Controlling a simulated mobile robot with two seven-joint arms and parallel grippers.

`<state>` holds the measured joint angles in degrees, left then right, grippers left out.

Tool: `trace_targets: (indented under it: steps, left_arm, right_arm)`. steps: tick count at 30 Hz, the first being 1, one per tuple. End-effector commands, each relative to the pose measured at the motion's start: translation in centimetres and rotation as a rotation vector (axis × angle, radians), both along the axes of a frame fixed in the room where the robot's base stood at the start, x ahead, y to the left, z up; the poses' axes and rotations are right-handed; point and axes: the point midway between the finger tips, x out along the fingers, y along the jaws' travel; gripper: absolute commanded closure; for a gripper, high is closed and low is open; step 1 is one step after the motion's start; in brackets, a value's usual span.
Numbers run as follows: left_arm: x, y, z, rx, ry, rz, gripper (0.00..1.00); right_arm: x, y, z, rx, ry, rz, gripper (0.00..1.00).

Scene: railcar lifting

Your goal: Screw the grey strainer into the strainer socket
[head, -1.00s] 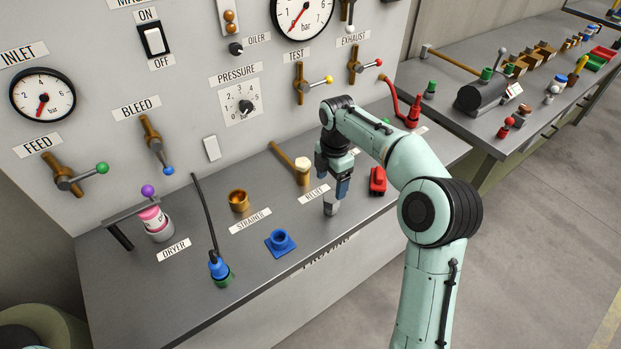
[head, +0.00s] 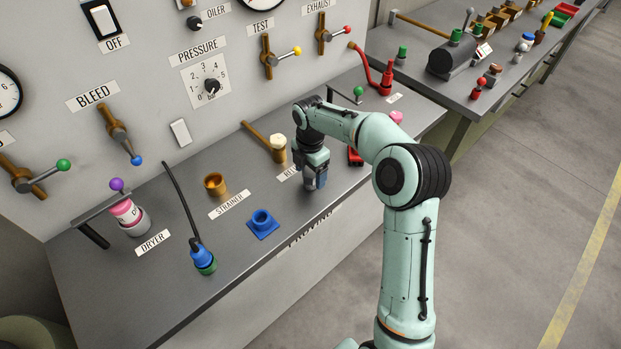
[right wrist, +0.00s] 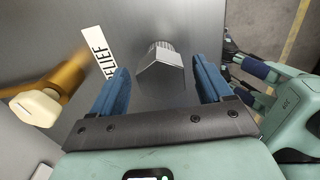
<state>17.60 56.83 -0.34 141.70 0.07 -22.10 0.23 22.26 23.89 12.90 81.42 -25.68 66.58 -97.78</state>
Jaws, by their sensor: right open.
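The grey strainer (right wrist: 160,76), with a hexagonal end and a ribbed body, shows in the right wrist view. It stands between the two blue fingers of my right gripper (right wrist: 161,86), with a gap on both sides. In the head view my right gripper (head: 315,180) points down at the bench's front part, by the RELIEF label, and mostly hides the strainer. The strainer socket, a brass cup (head: 215,184), is on the bench behind the STRAINER label (head: 229,204), left of my right gripper. Its opening faces up. My left gripper is not in the head view.
A blue square-based fitting (head: 262,223) lies between the socket's label and the bench's front edge. A brass fitting with a cream cap (head: 277,149) stands behind my gripper. A red part (head: 355,157) is partly hidden by my arm. A blue-green connector (head: 203,257) hangs on a black hose.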

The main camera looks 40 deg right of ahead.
Motion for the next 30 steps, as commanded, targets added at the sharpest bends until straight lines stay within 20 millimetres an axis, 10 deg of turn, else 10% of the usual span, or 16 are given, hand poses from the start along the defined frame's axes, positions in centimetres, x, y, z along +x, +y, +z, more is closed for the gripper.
trace_targets:
  steps: [13, 20, 30]
  left_arm:
    - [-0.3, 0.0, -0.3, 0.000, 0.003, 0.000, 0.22]
    - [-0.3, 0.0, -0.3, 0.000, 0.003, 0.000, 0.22]
    - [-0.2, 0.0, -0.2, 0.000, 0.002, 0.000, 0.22]
  right_arm:
    - [-0.1, 0.0, -2.7, 0.000, -0.001, 0.000, 0.21]
    - [-0.1, 0.0, -2.7, 0.000, -0.001, 0.000, 0.87]
    - [0.0, 0.0, -1.9, -0.001, -0.004, 0.000, 0.87]
